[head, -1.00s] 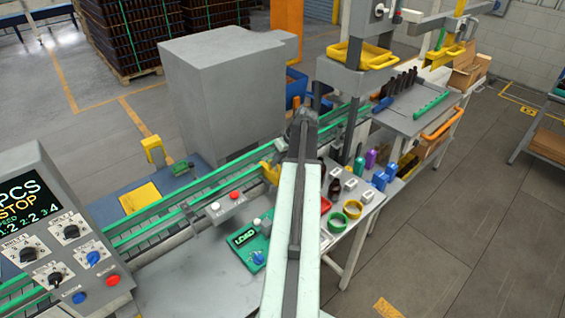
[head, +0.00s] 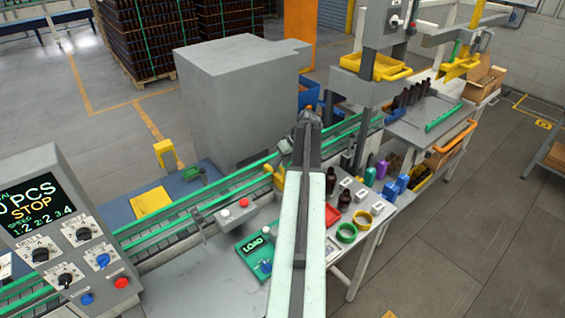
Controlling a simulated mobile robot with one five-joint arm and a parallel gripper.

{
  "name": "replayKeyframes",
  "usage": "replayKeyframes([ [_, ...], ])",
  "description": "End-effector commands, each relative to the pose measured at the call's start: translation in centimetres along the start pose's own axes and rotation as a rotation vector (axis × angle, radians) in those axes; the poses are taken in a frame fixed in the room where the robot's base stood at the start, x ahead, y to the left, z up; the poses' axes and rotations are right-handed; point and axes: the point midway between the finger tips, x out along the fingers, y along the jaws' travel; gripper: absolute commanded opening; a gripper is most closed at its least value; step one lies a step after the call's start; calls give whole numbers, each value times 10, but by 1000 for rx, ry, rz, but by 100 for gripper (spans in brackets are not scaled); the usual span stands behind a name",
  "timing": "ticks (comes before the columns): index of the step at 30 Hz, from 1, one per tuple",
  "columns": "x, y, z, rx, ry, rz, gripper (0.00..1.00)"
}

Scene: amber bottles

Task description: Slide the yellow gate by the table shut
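A small yellow piece (head: 279,177) stands at the near rail of the green-edged conveyor, by the back edge of the grey work table (head: 205,285). It looks most like the gate, but it is small and partly behind my arm, so I cannot tell how far open it stands. My arm reaches up the middle of the head view, just right of this piece. The arm's dark far end (head: 308,118) shows above and beyond it. The fingers cannot be made out, nor whether they hold anything.
Bottles, a green ring (head: 346,233) and blue blocks crowd the table at right. A control console (head: 60,235) stands at left.

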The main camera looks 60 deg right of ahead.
Motion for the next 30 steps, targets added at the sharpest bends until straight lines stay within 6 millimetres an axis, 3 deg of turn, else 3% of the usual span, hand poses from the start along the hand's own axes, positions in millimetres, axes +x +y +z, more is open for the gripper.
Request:
replayKeyframes([
  [12,-74,-1,-1,1,2,0,36],
  [30,-75,0,1,0,1,0,36],
])
